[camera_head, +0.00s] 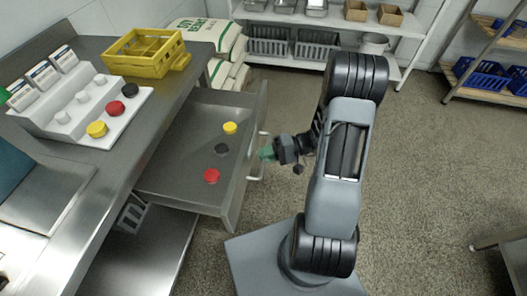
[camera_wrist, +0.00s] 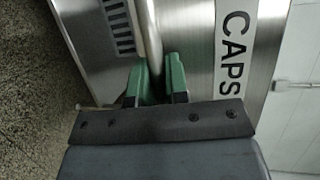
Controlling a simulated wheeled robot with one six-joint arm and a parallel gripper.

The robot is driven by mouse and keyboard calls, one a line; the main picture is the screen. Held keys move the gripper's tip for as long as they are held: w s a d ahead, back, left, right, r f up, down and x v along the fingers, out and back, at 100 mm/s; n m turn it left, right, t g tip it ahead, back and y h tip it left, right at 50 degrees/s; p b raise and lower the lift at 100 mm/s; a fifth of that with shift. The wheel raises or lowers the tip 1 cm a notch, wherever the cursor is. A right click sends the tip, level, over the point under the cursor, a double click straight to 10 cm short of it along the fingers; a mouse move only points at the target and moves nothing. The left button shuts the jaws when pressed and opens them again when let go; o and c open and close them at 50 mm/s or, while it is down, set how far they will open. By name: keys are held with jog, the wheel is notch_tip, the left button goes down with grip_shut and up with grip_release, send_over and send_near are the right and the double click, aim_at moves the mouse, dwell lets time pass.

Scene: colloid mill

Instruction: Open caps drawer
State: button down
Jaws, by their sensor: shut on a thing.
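The caps drawer (camera_head: 187,160) is pulled out from under the steel counter. Inside lie a yellow cap (camera_head: 230,128), a black cap (camera_head: 221,149) and a red cap (camera_head: 211,176), spaced apart. My gripper (camera_head: 265,153) is at the drawer's front, at the bar handle (camera_head: 256,170). In the wrist view, the green fingers of my gripper (camera_wrist: 157,80) are shut on the handle bar (camera_wrist: 149,35). The CAPS label (camera_wrist: 232,55) on the steel drawer front (camera_wrist: 190,35) is beside the fingers. The exact finger contact is partly hidden.
A yellow crate (camera_head: 147,58) and a white stand (camera_head: 85,110) with caps are on the counter (camera_head: 150,112). Sacks (camera_head: 222,45) stand behind the drawer. Shelves (camera_head: 300,17) line the back wall. The floor (camera_head: 435,160) right of my arm is clear.

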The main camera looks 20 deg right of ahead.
jog(key=shift+s+d, duration=0.15)
jog(key=c, duration=1.1)
grip_release()
jog(key=shift+c, duration=0.2)
jog(key=shift+d, duration=0.15)
jog(key=v, duration=1.3)
jog(key=shift+d+p, duration=0.35)
jog(key=shift+s, duration=0.1)
